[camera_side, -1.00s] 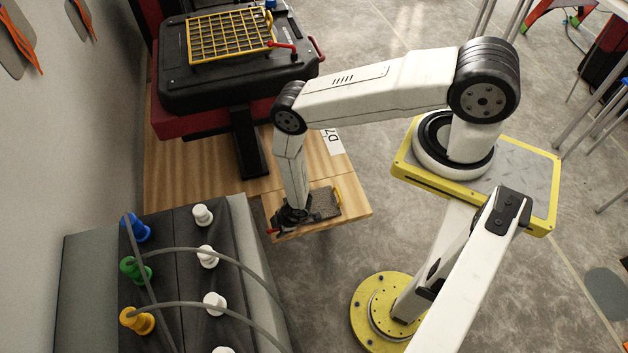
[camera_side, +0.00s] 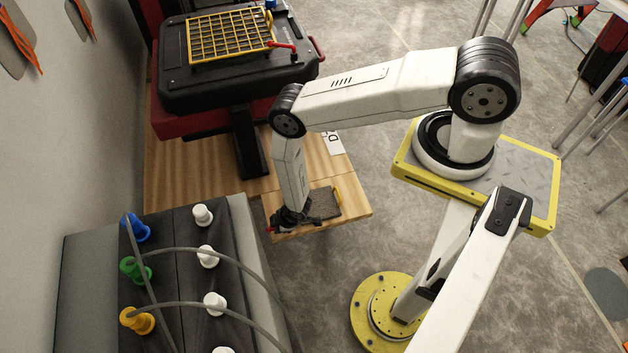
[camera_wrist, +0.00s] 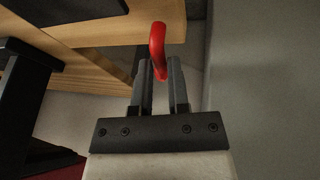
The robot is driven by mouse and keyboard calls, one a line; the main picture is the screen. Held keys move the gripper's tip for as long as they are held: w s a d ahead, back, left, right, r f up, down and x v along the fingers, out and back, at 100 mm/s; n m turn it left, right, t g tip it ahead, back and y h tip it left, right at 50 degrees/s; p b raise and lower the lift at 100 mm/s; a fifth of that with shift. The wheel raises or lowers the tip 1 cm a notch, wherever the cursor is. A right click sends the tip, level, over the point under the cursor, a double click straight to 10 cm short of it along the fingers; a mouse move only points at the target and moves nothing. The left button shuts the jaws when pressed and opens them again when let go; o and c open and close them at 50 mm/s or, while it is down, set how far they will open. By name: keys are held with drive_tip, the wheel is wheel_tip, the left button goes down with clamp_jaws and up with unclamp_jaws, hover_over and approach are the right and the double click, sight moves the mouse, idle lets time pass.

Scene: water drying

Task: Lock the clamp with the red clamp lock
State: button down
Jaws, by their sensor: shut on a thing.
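The red clamp lock (camera_wrist: 157,45) is a curved red handle in the wrist view, its lower end between my fingers. My gripper (camera_wrist: 161,70) is shut on it. In the side view my gripper (camera_side: 284,222) points down at the left edge of a small wooden ledge. A bit of the red lock (camera_side: 270,229) shows there, just left of the gripper. A dark grey plate (camera_side: 325,204), apparently part of the clamp, lies on the ledge beside the gripper, with a yellow handle (camera_side: 339,199) at its right. The joint between lock and clamp is hidden.
A black machine (camera_side: 185,92) with a yellow grid (camera_side: 228,36) and another red handle (camera_side: 283,45) stands behind. A grey unit (camera_side: 90,260) with coloured and white knobs and curved hoses is close at the left. Floor right of the ledge is open.

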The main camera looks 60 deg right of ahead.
drive_tip(key=m, duration=0.1)
drive_tip(key=m+h, duration=0.1)
drive_tip(key=m, duration=0.1)
drive_tip(key=shift+w+d+m+h, duration=0.15)
drive_tip(key=shift+w+m+h, duration=0.15)
drive_tip(key=shift+m, duration=0.1)
drive_tip(key=m, duration=0.1)
drive_tip(key=m+h, duration=0.1)
drive_tip(key=m, duration=0.1)
drive_tip(key=shift+d+m+h, duration=0.3)
drive_tip(key=m, duration=0.1)
drive_tip(key=m+g+h, duration=0.1)
drive_tip(key=m, duration=0.1)
drive_tip(key=shift+w+d+m, duration=0.1)
drive_tip(key=shift+d+m, duration=0.2)
drive_tip(key=shift+d+m+g+h, duration=0.15)
drive_tip(key=shift+m+g+h, duration=0.2)
drive_tip(key=shift+m, duration=0.55)
drive_tip(key=shift+d+m+g+h, duration=0.2)
drive_tip(key=shift+m+g, duration=0.25)
drive_tip(key=shift+m, duration=0.45)
drive_tip(key=c, duration=0.6)
unclamp_jaws()
drive_tip(key=shift+r, duration=0.15)
drive_tip(key=v, duration=0.7)
drive_tip(key=shift+a+r, duration=0.15)
drive_tip(key=shift+a, duration=0.05)
